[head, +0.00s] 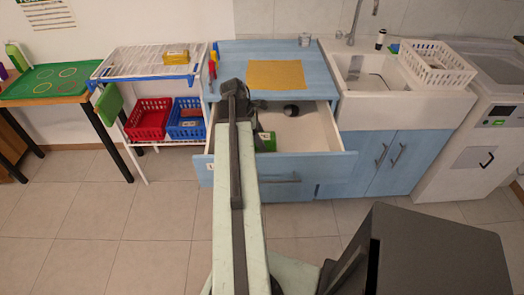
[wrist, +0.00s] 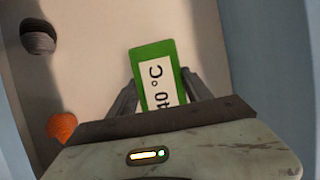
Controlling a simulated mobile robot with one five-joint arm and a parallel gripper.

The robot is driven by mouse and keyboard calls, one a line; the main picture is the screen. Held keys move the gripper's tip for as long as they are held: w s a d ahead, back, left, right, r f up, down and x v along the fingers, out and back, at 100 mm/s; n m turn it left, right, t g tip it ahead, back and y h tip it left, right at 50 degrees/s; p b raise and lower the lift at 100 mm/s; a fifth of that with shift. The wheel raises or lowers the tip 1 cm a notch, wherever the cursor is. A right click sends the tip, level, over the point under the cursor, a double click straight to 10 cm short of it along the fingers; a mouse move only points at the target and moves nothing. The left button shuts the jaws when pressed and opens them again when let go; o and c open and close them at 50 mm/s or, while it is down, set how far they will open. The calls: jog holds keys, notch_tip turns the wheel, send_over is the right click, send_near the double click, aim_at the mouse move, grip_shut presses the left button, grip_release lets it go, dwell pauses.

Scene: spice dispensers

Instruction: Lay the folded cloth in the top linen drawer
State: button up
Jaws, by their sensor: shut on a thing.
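The top drawer (head: 322,133) of the blue cabinet is pulled open in the head view, with a pale interior. A green flat block with a white label reading "40 °C" (wrist: 150,62), apparently the folded cloth, is between my gripper's fingers (wrist: 160,88). My gripper is shut on it, over the drawer's interior. Its green edge also shows in the head view (head: 268,141), partly hidden by my arm. I cannot tell whether it touches the drawer floor.
A dark round object (head: 291,110) lies at the back of the drawer; an orange object (wrist: 62,126) shows in the wrist view. The blue countertop (head: 325,82) above carries a yellow mat (head: 276,74). A sink (head: 365,75) stands to the right. The drawer's right part is clear.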

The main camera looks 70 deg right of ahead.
notch_tip(320, 180, down, 4)
jog(key=b, duration=0.4)
jog(key=shift+r, duration=0.25)
jog(key=shift+f, duration=0.2)
jog(key=o, duration=1.6)
jog(key=shift+r, duration=0.1)
jog(key=p+v, duration=1.1)
jog(key=shift+s+d+r, duration=0.15)
jog(key=shift+r, duration=0.2)
jog(key=shift+w+r+p, duration=0.3)
jog(key=shift+r+p, duration=0.1)
jog(key=shift+p, duration=0.05)
jog(key=shift+f, duration=0.1)
